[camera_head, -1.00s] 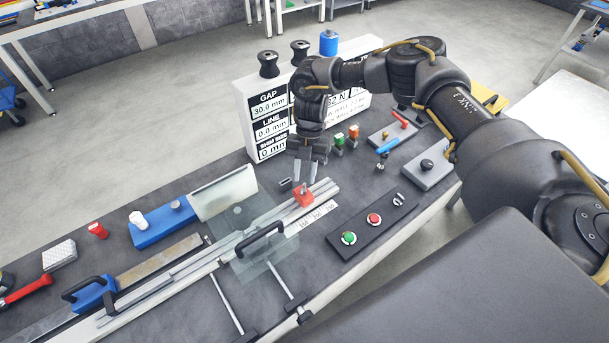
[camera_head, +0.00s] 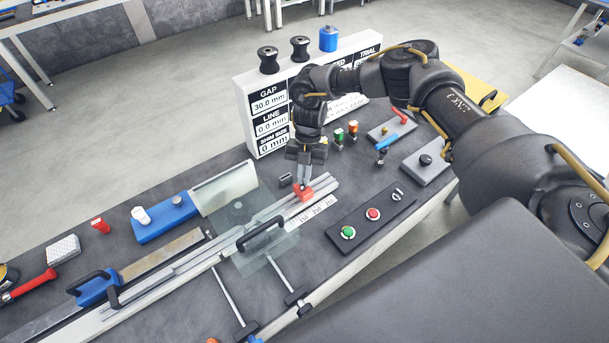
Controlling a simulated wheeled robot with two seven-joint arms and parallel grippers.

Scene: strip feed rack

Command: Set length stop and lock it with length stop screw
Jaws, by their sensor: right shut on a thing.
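The length stop (camera_head: 301,194) is a small red block on the metal rail (camera_head: 325,183), near the rail's right end beside the printed scale (camera_head: 312,212). My right gripper (camera_head: 304,181) comes down on it from above, its fingers shut at the top of the red block. The length stop screw cannot be made out; the fingers cover the block's top. My left gripper is not in view.
A clear guard with a black handle (camera_head: 261,236) stands over the rail left of the stop. A button panel (camera_head: 371,216) lies to the right. The display box (camera_head: 267,125) stands behind, with small coloured parts (camera_head: 353,130) near it.

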